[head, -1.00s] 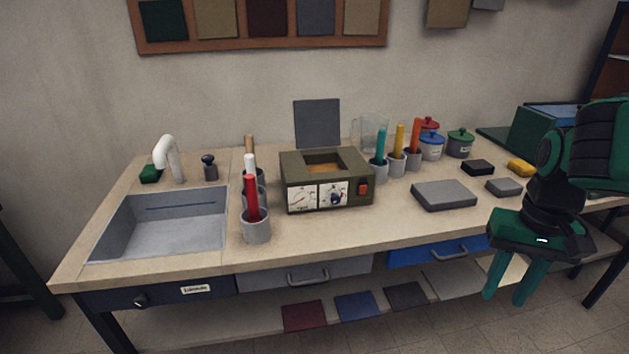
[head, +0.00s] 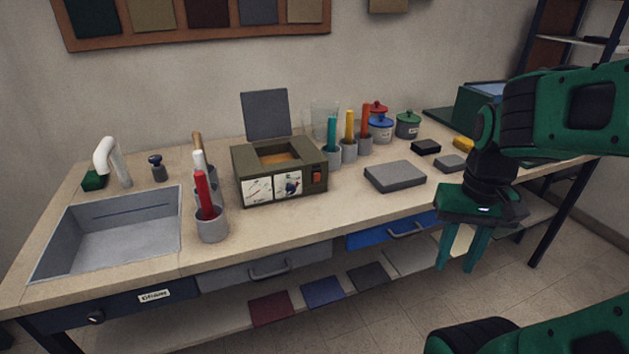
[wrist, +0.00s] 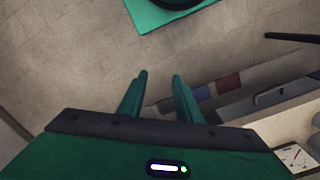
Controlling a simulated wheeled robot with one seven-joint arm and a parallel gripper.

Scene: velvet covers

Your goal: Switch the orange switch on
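The orange switch (head: 317,176) is a small block on the right of the front face of an olive-green box-shaped device (head: 282,188). The device stands on the workbench with its grey lid (head: 265,114) raised and two dials on its front. My gripper (head: 457,262) hangs in front of the bench's right part, to the right of the switch and well apart from it. Its two green fingers point down and are spread with nothing between them. In the wrist view my gripper (wrist: 160,82) is also open and empty. A corner of a dial panel (wrist: 295,158) shows at the lower right there.
A grey slab (head: 395,176) lies on the bench right of the device. Cups with coloured handles stand on both sides, including a red-handled one (head: 212,224) at the front left. A sink (head: 110,235) is at the left. Drawer handles (head: 270,268) stick out from the front.

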